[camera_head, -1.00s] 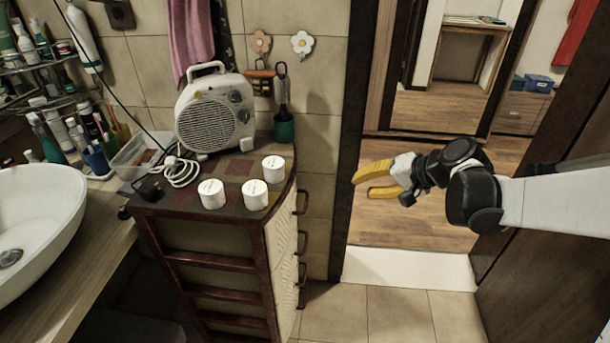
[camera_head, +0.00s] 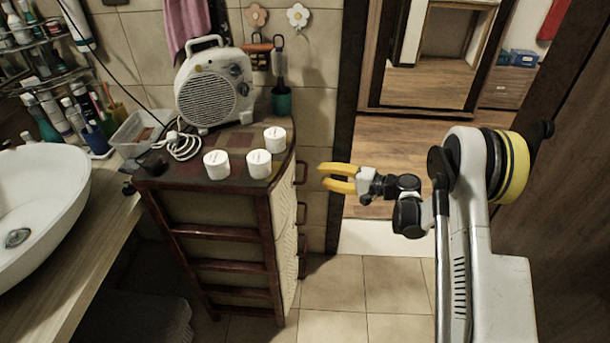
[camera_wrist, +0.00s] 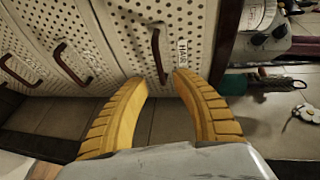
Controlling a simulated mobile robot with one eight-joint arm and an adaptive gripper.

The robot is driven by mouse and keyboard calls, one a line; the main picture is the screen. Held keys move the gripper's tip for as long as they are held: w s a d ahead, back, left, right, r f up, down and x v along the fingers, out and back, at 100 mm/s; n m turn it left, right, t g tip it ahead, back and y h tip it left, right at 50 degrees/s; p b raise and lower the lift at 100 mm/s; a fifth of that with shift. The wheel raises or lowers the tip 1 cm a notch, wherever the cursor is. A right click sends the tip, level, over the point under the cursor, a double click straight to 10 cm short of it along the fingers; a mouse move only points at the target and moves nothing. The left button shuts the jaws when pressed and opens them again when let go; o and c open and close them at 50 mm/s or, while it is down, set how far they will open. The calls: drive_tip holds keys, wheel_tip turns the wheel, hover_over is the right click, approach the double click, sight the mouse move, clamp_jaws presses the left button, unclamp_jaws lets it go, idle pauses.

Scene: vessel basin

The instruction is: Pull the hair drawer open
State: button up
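The hair drawer (camera_wrist: 194,30) is the top drawer of the dark wooden cabinet, with a perforated cream front. A label reading roughly "HAIR" sits beside its dark curved handle (camera_wrist: 158,55) in the wrist view. In the head view this handle (camera_head: 302,172) is on the cabinet's right side. The drawer looks closed. My gripper (camera_head: 324,175) has yellow fingers, spread apart and empty, just right of the handle in the head view. In the wrist view the gripper (camera_wrist: 158,78) faces the drawer front, with the handle ahead between the fingertips, apparently not touched.
Lower drawers have similar handles (camera_wrist: 72,62). Three white jars (camera_head: 258,164) and a fan heater (camera_head: 213,90) stand on the cabinet top (camera_head: 238,139). A basin (camera_head: 45,195) is at left. Tiled floor (camera_head: 365,285) right of the cabinet is clear; a doorway lies behind.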

sight(306, 171)
drive_tip(key=b+x, duration=0.2)
drive_tip(key=x, duration=0.4)
drive_tip(key=shift+w+a+f, duration=0.1)
drive_tip(key=shift+w+a, duration=0.05)
drive_tip(key=shift+a, duration=0.2)
drive_tip(key=shift+c, duration=0.5)
clamp_jaws()
